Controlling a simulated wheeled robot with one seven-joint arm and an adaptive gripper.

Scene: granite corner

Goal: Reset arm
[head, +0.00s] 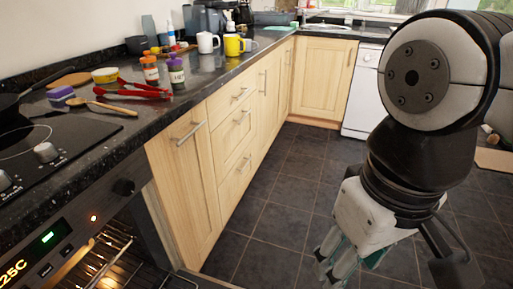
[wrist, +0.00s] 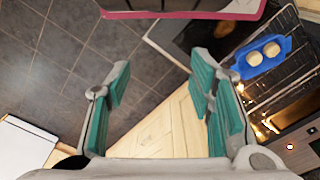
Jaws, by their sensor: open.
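My gripper (head: 338,258) hangs at the lower right of the head view, over the dark tiled floor, clear of the counter. In the wrist view its two teal-padded fingers (wrist: 162,100) are spread apart with nothing between them. The tip ends in the head view are partly cut off by the lower frame edge. My arm fills the right side of the head view.
The oven (head: 105,262) is open and lit at lower left; a blue tray (wrist: 262,56) with two round pale items sits on its rack. The black counter (head: 205,80) holds jars, red tongs (head: 135,91) and mugs. Floor (head: 285,185) beside the cabinets is clear.

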